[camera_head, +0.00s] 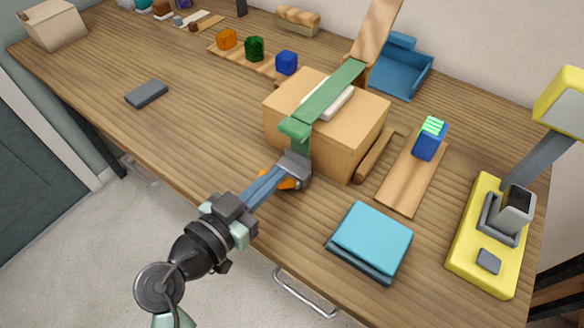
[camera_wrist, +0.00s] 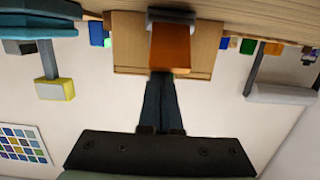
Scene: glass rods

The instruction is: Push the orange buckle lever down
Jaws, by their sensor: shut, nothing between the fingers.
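The orange buckle lever (camera_head: 290,184) shows only in part in the head view, behind my gripper's fingers. It sits on a grey buckle (camera_head: 297,164) at the near side of a wooden box (camera_head: 343,157), below a green strap (camera_head: 331,92). In the wrist view, which looks upside down, the orange lever (camera_wrist: 170,48) stands out from the grey buckle (camera_wrist: 172,15). My gripper (camera_head: 280,174) is shut and empty, its blue fingers pointing at the lever. In the wrist view my gripper's fingertips (camera_wrist: 161,76) meet the lever's lower picture edge; whether they touch is unclear.
A blue folded cloth or book stack (camera_head: 371,240) lies right of the buckle. A wooden board (camera_head: 404,191) with a blue block (camera_head: 430,140) and a yellow device (camera_head: 490,250) are farther right. A grey slab (camera_head: 146,94) lies left, with bare tabletop around it.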

